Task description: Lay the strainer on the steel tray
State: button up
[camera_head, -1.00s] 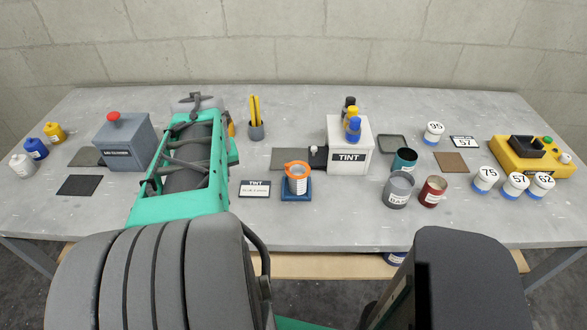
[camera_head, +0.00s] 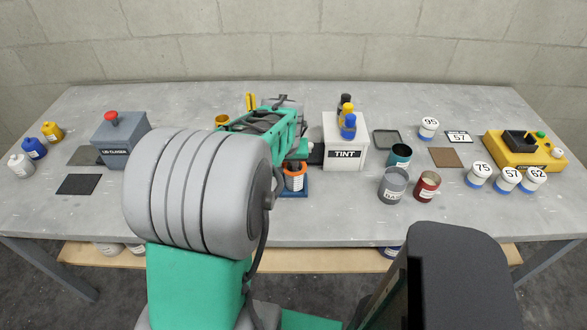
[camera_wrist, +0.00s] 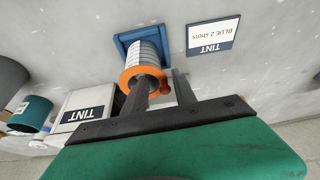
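The orange strainer (camera_head: 294,169) sits on top of a white cup (camera_head: 295,183) with printed marks, which stands on a blue base. In the wrist view the strainer (camera_wrist: 139,78) shows as an orange ring at the cup's mouth. My gripper (camera_wrist: 161,76) is open at the strainer. One finger overlaps the ring and the other is just to its right, with part of the orange rim between them. I cannot tell whether either finger touches it. A shallow dark-rimmed tray (camera_head: 387,140), which looks like the steel tray, lies empty right of the TINT box.
The TINT box (camera_head: 345,142) with bottles on top stands between the cup and the tray. A TINT card (camera_wrist: 213,35) lies beside the cup.

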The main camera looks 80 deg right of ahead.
jog(key=shift+c, duration=0.3)
grip_shut()
dwell(0.4)
